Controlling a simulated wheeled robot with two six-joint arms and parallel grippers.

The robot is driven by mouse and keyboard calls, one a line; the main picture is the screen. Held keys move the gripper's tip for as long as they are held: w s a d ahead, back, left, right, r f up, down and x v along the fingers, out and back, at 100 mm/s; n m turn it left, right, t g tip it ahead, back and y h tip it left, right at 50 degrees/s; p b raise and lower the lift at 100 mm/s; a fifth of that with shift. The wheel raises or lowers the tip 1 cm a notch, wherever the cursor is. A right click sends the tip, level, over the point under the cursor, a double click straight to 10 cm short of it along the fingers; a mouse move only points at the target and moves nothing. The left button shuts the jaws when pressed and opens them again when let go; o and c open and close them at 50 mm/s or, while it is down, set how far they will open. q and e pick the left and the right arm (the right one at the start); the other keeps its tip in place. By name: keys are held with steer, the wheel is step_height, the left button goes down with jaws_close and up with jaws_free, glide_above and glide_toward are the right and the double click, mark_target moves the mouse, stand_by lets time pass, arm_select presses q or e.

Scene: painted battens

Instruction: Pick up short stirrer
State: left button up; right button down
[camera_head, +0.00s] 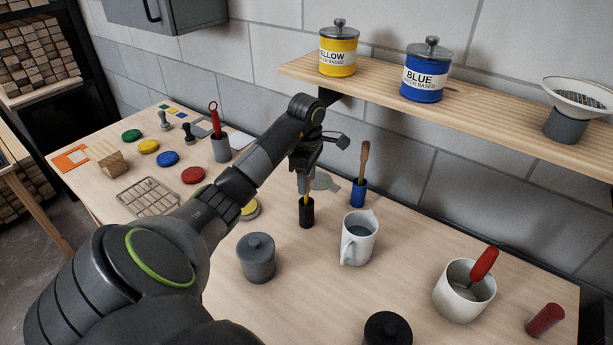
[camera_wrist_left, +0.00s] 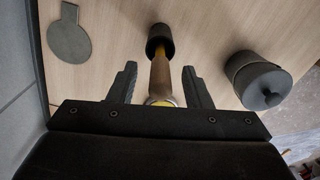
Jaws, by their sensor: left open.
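A stirrer with a wooden handle and a yellow part (camera_wrist_left: 160,76) stands upright in a small black holder (camera_head: 307,213). The black holder also shows in the left wrist view (camera_wrist_left: 159,38). My left gripper (camera_head: 306,172) is right above this holder, pointing down. In the left wrist view its open fingers (camera_wrist_left: 160,72) are on either side of the handle, with gaps visible. The gripper hides much of the handle in the head view. Another wooden-handled stirrer (camera_head: 363,160) stands in a blue holder (camera_head: 358,194) to the right. My right gripper is not in view.
A flat grey disc (camera_head: 322,183) lies behind the black holder. A white jug (camera_head: 358,238), a lidded grey pot (camera_head: 256,258) and a white mug (camera_head: 464,292) with a red-handled tool stand nearby. A wooden shelf (camera_head: 480,108) with paint tins is above right.

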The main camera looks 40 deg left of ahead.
arm_select(q)
jaws_close()
steer(key=shift+r, duration=0.15)
